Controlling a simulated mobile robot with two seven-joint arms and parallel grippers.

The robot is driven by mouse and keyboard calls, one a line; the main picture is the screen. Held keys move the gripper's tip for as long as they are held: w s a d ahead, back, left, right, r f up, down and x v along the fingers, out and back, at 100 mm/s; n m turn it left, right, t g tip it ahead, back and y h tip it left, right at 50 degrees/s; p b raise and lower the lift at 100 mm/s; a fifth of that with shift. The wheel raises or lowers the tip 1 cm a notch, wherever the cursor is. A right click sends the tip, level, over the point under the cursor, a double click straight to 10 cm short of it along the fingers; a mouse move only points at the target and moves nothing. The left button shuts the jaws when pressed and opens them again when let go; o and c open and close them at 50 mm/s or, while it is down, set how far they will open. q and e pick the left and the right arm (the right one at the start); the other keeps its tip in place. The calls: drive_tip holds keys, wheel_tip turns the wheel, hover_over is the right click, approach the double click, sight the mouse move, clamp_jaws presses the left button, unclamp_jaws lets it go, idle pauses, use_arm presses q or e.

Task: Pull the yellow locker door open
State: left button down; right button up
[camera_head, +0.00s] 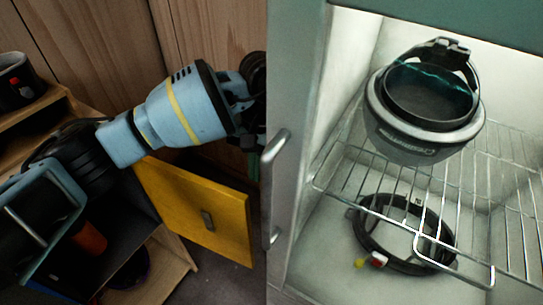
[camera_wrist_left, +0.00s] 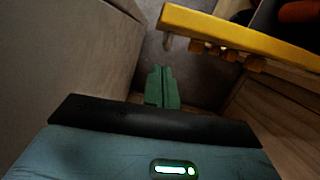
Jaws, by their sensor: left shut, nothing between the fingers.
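The yellow locker door (camera_head: 222,200) stands swung out from a wooden shelf unit at the lower left, with a small grey handle (camera_head: 207,220) on its face. The inside of its compartment shows to the left. In the left wrist view the yellow door (camera_wrist_left: 240,36) shows as a thick edge at the upper right. My left arm reaches over the door, and its gripper is mostly hidden behind the cabinet edge in the head view. In the left wrist view my left gripper (camera_wrist_left: 161,85) has its green fingers shut and empty, apart from the door. My right gripper is out of view.
An open pale cabinet (camera_head: 285,80) at the right has wire racks (camera_head: 340,185), a dark round pot-like item (camera_head: 415,125) and a black ring-shaped item (camera_head: 365,238). An orange item (camera_head: 89,238) lies in the locker. A wooden wall is behind.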

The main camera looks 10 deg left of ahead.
sight(244, 218)
use_arm(q)
drive_tip(key=x, duration=0.3)
drive_tip(key=s+p+x, duration=0.1)
drive_tip(key=x, duration=0.6)
drive_tip(key=shift+s+a+r+p, duration=0.15)
drive_tip(key=shift+s+a+p, duration=0.1)
drive_tip(key=shift+s+p, duration=0.15)
drive_tip(key=shift+s+a, duration=0.15)
drive_tip(key=shift+s, duration=0.8)
drive_tip(key=shift+a+f, duration=0.15)
drive_tip(key=shift+f, duration=0.05)
